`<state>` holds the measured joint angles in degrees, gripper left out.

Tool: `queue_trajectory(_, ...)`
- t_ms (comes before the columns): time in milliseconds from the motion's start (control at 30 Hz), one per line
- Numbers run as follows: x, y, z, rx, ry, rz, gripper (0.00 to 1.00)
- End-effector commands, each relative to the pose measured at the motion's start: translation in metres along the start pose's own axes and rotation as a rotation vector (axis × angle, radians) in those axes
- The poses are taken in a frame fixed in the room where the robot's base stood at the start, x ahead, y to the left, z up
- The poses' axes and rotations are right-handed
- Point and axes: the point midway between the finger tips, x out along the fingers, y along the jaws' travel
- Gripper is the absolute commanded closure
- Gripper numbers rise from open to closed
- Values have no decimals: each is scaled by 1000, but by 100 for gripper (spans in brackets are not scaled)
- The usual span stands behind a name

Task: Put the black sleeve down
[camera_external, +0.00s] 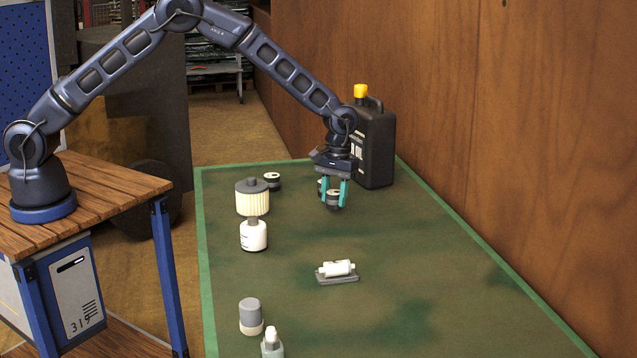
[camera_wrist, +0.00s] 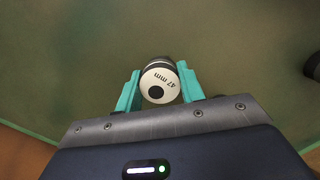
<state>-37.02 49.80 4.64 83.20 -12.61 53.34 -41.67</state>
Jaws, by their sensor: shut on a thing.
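My gripper (camera_external: 335,203) is shut on a black sleeve (camera_external: 333,198) with a pale band and a white end face. In the wrist view the sleeve (camera_wrist: 160,82) sits between the two teal fingers, and its white end reads "47 mm" around a black dot. The sleeve is over the far part of the green mat (camera_external: 400,250), in front of the black jug. I cannot tell for sure whether its lower end touches the mat.
A black jug (camera_external: 374,145) with a yellow cap stands close behind. A similar black-and-white piece (camera_external: 272,181) stands left, near a ribbed filter (camera_external: 252,200) and white bottle (camera_external: 253,236). A white cylinder on a grey holder (camera_external: 338,270) lies nearer. Mat around the sleeve's front is clear.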

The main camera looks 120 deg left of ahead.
Motion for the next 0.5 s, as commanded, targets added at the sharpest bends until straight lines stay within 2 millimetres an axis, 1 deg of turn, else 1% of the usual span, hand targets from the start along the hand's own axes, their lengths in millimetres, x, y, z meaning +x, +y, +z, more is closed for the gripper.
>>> queue_trajectory(33, 7, 0, -1, 0, -2, -1, 98)
queue_trajectory(100, 12, 0, -2, 0, -1, 0, 98)
queue_trajectory(500, 16, 0, -2, 0, 0, 0, 98)
